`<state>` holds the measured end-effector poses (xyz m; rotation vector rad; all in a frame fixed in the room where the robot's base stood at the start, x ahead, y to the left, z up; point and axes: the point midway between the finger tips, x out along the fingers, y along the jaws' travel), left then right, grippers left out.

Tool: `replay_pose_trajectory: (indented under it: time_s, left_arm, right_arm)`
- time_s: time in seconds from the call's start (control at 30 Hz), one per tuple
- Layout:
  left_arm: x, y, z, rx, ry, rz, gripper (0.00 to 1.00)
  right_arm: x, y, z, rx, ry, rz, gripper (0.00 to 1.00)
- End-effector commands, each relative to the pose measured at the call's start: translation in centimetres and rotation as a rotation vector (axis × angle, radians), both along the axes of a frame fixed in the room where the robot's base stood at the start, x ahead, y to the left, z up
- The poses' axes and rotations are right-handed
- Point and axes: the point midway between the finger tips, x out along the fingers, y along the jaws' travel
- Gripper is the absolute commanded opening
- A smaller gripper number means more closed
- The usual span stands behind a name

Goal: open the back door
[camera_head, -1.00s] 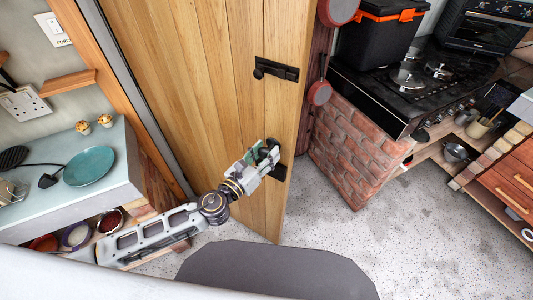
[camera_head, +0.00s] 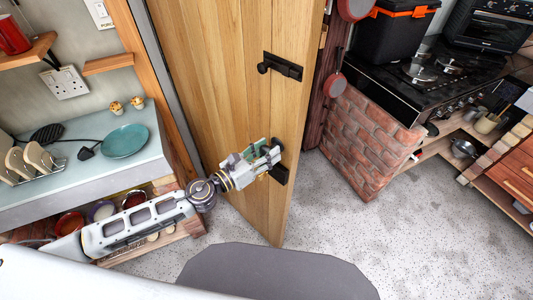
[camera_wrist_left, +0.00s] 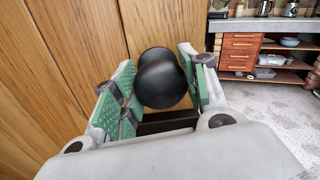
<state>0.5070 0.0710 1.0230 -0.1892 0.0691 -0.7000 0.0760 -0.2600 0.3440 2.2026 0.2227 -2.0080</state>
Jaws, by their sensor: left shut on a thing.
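The wooden back door (camera_head: 225,70) stands ajar in the head view, its free edge on the right with floor showing beyond it. It has a black upper latch (camera_head: 281,67) and a lower black handle plate (camera_head: 279,173). My left gripper (camera_head: 268,153) is at the lower handle, on the door's near face. In the left wrist view a round black knob (camera_wrist_left: 161,80) sits between the green-padded fingers of my left gripper (camera_wrist_left: 158,88), which is shut on it. The door planks (camera_wrist_left: 75,45) fill the left of that view. My right gripper is not in view.
A counter (camera_head: 75,170) with a teal plate (camera_head: 124,141) stands left of the door. A brick plinth (camera_head: 365,140) and black stove (camera_head: 430,85) stand to the right. Speckled floor (camera_head: 420,240) is free at the lower right. A wooden drawer unit (camera_wrist_left: 240,52) shows beyond the door.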

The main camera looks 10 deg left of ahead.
Motion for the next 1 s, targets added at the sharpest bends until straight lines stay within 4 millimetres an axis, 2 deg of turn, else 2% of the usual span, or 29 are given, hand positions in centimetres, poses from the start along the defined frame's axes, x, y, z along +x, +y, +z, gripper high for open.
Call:
replay_pose_trajectory:
  time_s: [0.47,0.5,0.6,0.67,1.0]
  left_arm:
    - [0.15,0.07,0.37,-0.001,-0.006,-0.005,0.01]
    - [0.15,0.07,0.37,-0.001,-0.006,-0.005,0.48]
    - [0.14,0.07,0.31,-0.001,-0.006,-0.004,0.61]
    - [0.12,0.06,0.26,-0.001,-0.004,-0.004,0.67]
    - [0.05,0.06,0.12,-0.001,-0.002,-0.005,0.67]
  right_arm:
    - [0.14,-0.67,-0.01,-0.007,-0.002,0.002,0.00]
    - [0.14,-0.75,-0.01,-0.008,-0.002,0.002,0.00]
    - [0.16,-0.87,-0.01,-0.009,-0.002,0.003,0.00]
    - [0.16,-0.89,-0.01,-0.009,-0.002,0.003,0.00]
    - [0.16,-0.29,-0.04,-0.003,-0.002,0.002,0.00]
